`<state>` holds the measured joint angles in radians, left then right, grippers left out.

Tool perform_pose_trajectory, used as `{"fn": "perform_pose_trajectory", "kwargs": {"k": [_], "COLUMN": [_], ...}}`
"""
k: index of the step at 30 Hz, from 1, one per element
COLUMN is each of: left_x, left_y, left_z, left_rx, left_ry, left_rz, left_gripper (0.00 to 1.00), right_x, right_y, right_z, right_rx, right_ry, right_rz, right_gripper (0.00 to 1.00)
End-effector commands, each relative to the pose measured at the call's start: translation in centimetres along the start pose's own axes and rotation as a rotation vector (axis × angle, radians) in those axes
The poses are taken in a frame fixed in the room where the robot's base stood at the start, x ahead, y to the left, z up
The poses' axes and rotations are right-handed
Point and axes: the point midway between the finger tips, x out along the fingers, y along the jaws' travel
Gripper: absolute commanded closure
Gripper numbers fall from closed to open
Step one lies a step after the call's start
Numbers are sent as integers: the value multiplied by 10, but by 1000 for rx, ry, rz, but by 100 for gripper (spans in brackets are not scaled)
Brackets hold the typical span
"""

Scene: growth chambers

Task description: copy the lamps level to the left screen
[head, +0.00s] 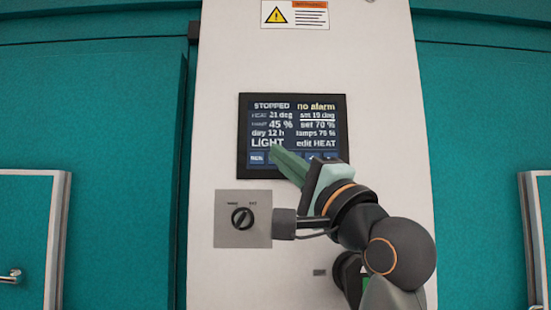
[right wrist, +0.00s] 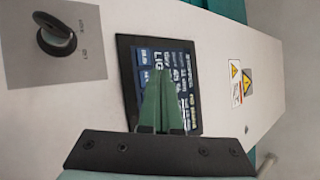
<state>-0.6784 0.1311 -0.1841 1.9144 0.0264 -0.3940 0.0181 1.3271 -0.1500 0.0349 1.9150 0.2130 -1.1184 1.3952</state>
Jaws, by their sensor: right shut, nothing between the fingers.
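One screen (head: 266,132) is in the head view, on a white panel. It reads STOPPED, no alarm, HEAT 21 deg, set 19 deg, a line at 45 %, set 70 %, day 12 h, lamps 75 % or similar, LIGHT and edit HEAT. A row of buttons (head: 257,158) runs along its bottom, partly hidden by my right gripper (head: 275,151). That gripper is shut and empty, its green fingertips over the screen's lower part; I cannot tell if they touch. The screen (right wrist: 186,68) appears turned sideways in the right wrist view, behind the shut fingers (right wrist: 158,72). My left gripper is not in view.
A rotary switch (head: 242,218) on a grey plate sits below the screen, beside my right arm. A warning label (head: 294,14) is above. Teal walls (head: 90,110) flank the panel, with white-framed doors (head: 62,240) at both sides.

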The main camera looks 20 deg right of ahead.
Motion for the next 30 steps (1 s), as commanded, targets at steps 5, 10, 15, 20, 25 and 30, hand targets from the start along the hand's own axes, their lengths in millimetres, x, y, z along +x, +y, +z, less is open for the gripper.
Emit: {"fn": "perform_pose_trajectory", "kwargs": {"k": [5,10,15,20,25,30], "left_x": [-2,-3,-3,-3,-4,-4], "left_y": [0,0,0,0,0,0], "left_z": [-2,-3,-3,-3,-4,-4], "left_rx": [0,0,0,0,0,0], "left_ry": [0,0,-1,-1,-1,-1], "left_rz": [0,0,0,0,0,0], "left_gripper": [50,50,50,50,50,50], "right_x": [4,6,6,6,8,9], "right_y": [3,5,5,5,6,7], "right_z": [-3,-4,-4,-4,-6,-7], "right_rx": [1,0,0,0,1,1], "right_ry": [0,0,0,0,0,0], "right_rz": [2,1,1,1,1,2], "right_gripper": [100,100,100,100,100,100]}}
